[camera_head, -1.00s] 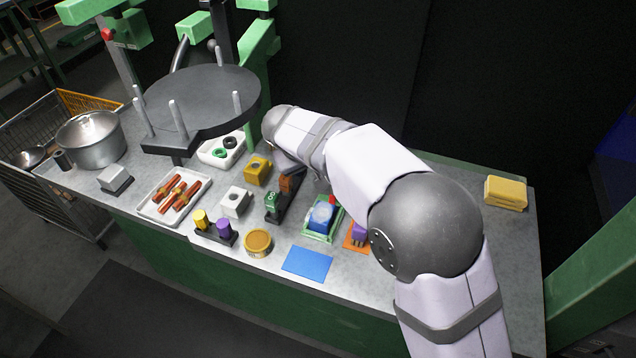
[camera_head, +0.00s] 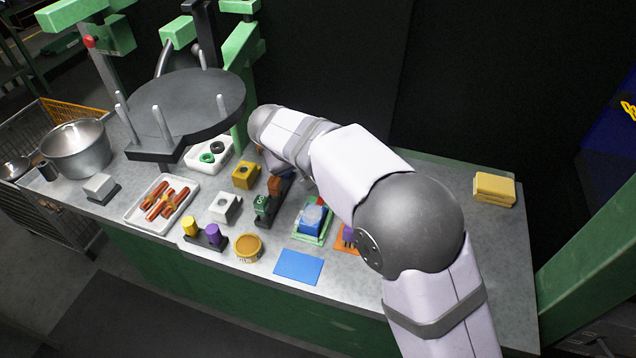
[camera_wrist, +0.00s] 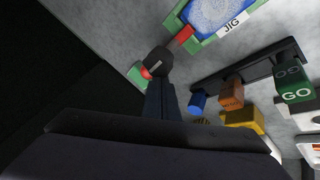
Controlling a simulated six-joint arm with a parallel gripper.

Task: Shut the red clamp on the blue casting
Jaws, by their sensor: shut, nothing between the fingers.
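The blue casting (camera_head: 313,220) sits in the green jig (camera_head: 297,236) on the bench. In the wrist view the casting (camera_wrist: 218,12) is cut off by the top edge, beside the "JIG" label. A red part of the clamp (camera_head: 321,201) shows at the casting's far side. In the wrist view the red clamp (camera_wrist: 185,35) reaches the jig's edge; another red bit shows by a green block (camera_wrist: 138,74). My gripper (camera_wrist: 158,62) is shut and empty, over or beside the clamp between these red parts, hiding what lies there. Contact cannot be told. My arm hides the gripper in the head view.
Left of the jig stands a dark rack (camera_head: 271,212) with green and orange blocks. An orange mat with a purple block (camera_head: 348,233) is close on the right. A blue mat (camera_head: 299,267) lies in front. The bench's right side is clear up to a yellow block (camera_head: 494,189).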

